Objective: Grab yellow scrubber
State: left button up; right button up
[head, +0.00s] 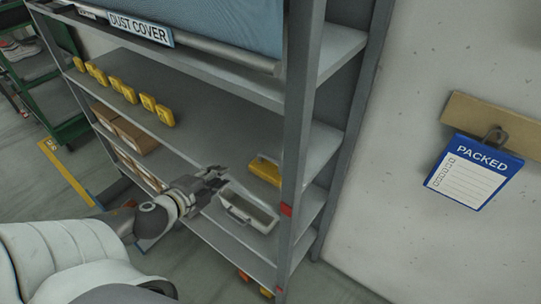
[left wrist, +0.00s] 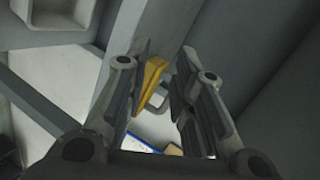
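A yellow scrubber (head: 265,170) lies on a grey shelf (head: 215,130) beside the right front post, which partly hides it. My left gripper (head: 218,178) is in front of the shelf, to the left of the scrubber and apart from it. In the left wrist view, the gripper (left wrist: 160,95) has its fingers spread. The yellow scrubber (left wrist: 151,76) shows between them, farther off, with a grey loop-like part beside it. Nothing is held. My right gripper is not in view.
A white open tray (head: 248,212) with a handle sits just below the left gripper. Several small yellow items (head: 125,91) stand in a row on the left of the shelf. The right post (head: 299,110) is close to the scrubber. A PACKED sign (head: 472,172) hangs on the wall.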

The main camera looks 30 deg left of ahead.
aim_at(268, 159)
pick_arm(q)
jog(key=w+d+r+m+h, duration=0.1)
jog(key=d, duration=0.1)
jog(key=d+r+m+h, duration=0.2)
jog(key=w+d+r+m+h, duration=0.1)
jog(key=d+m, duration=0.1)
jog(key=d, duration=0.1)
jog(key=shift+w+r+b, duration=0.35)
jog(key=shift+b, duration=0.05)
jog(key=shift+w+d+f+b, duration=0.1)
jog(key=shift+w+f+b, duration=0.15)
jog(key=shift+w+b, duration=0.35)
jog(key=shift+b+x, duration=0.6)
jog(key=shift+x, duration=0.6)
jog(key=shift+w, duration=0.35)
jog(key=shift+w+f, duration=0.1)
jog(key=shift+w, duration=0.35)
jog(key=shift+p+x, duration=0.4)
jog(key=shift+x, duration=1)
jog(key=shift+w+d+f, duration=0.1)
jog(key=shift+w+f, duration=0.2)
jog(key=shift+w, duration=0.2)
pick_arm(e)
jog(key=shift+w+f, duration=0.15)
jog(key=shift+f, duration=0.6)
pick_arm(q)
grip_shut()
